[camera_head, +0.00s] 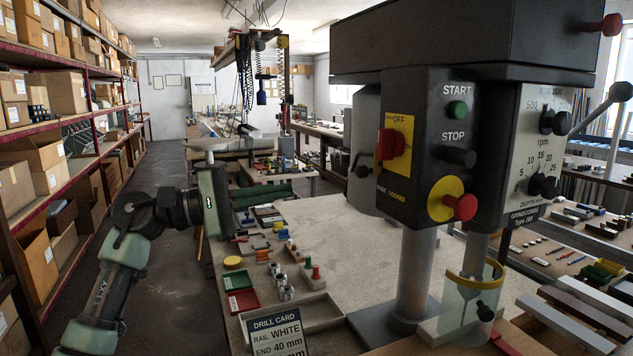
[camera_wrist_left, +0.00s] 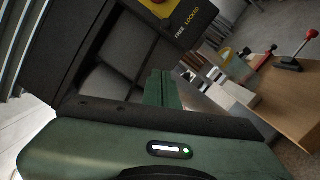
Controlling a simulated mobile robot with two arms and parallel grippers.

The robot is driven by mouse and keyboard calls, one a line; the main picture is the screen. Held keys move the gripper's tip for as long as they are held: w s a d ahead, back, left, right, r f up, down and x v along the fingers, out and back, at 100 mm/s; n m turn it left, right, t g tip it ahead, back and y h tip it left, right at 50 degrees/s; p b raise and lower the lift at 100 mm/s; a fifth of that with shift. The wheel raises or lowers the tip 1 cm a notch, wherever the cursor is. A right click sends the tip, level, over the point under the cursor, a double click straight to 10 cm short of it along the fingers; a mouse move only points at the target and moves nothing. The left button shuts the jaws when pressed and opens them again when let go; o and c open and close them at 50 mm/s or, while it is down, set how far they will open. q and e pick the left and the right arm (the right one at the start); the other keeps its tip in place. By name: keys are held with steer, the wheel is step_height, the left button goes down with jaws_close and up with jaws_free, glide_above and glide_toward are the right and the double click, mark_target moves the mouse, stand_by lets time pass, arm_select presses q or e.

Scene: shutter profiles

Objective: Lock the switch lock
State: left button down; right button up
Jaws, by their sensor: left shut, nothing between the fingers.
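The drill's black control panel (camera_head: 425,150) is at the right in the head view. It has a red switch (camera_head: 388,145) on a yellow plate (camera_head: 400,163) marked OFF. I cannot tell which word the lever points at. In the left wrist view the same words (camera_wrist_left: 186,27) show at the top, under a yellow plate (camera_wrist_left: 160,7). My left gripper (camera_head: 209,158) is shut and empty, left of the panel and apart from it; its fingers show in the wrist view (camera_wrist_left: 160,88). My right gripper is out of view.
The drill column (camera_head: 415,270) stands on a pale workbench (camera_head: 320,235). A drill card (camera_head: 278,335), a red tray (camera_head: 242,300) and small parts lie along its left side. A yellow-rimmed guard (camera_head: 475,285) hangs under the drill head. Shelves (camera_head: 60,165) line the left wall.

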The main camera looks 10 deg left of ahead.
arm_select(q)
steer(key=w+d+r+p, duration=0.1)
steer(key=d+r+p, duration=0.2)
steer(key=d+p, duration=0.4)
steer(key=d, duration=0.3)
steer(key=shift+d, duration=0.4)
steer(key=shift+w+f, duration=0.1)
steer(key=shift+w, duration=0.1)
steer(key=shift+s, duration=0.1)
steer(key=shift+s+d+b, duration=0.45)
steer(key=shift+s, duration=0.15)
steer(key=shift+s+d+b, duration=0.4)
steer(key=shift+s, duration=0.2)
